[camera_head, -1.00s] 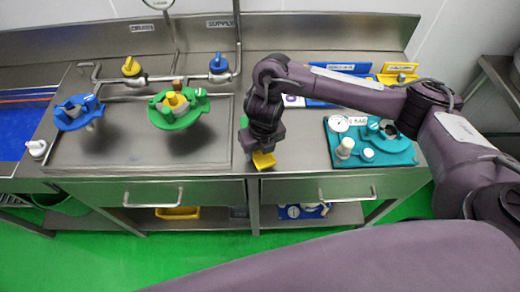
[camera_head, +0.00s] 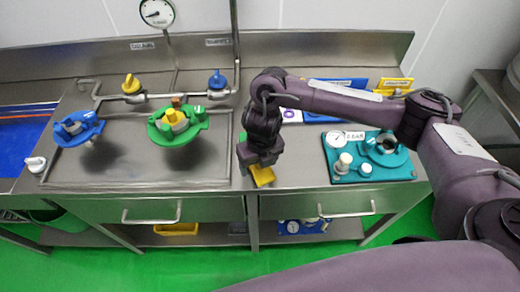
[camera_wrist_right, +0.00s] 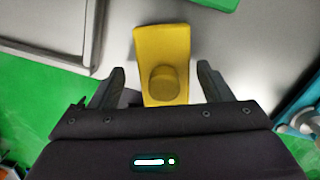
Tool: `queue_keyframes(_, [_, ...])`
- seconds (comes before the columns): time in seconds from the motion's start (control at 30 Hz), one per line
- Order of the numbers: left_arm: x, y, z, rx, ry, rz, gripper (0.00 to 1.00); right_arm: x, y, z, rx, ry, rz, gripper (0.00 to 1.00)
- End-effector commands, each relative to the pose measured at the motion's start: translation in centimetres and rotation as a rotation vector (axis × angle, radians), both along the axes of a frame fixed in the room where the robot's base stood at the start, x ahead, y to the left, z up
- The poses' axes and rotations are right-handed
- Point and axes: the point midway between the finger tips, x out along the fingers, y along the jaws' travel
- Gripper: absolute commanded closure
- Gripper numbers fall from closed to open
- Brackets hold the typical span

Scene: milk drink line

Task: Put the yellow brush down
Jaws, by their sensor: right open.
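The yellow brush (camera_head: 262,175) is at the front edge of the steel counter, just below my right gripper (camera_head: 261,158). In the right wrist view it shows as a yellow block (camera_wrist_right: 162,45) with a round knob. There my right gripper (camera_wrist_right: 161,74) has its fingers spread on both sides of the brush, with a gap on each side. The underside of the brush is hidden, and whether it rests fully on the counter is hard to tell. My left gripper is not in view.
A teal gauge plate (camera_head: 345,176) lies right of the gripper. A shallow steel basin (camera_head: 130,175) is on the left, with green (camera_head: 190,133) and blue (camera_head: 70,137) valve fittings above it. A green item (camera_head: 243,146) is close behind the gripper.

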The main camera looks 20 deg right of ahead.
Motion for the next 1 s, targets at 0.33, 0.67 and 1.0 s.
queue_keyframes(0.33, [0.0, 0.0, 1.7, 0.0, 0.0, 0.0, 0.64, -0.4, -0.3, 7.2, -0.003, -0.006, 0.003, 0.28])
queue_keyframes(0.67, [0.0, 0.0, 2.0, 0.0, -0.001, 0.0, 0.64, -0.9, -0.4, 10.6, -0.002, -0.001, 0.001, 0.28])
queue_keyframes(1.0, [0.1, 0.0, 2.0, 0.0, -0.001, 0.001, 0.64, -1.0, -0.4, 10.8, -0.001, 0.001, 0.0, 0.28])
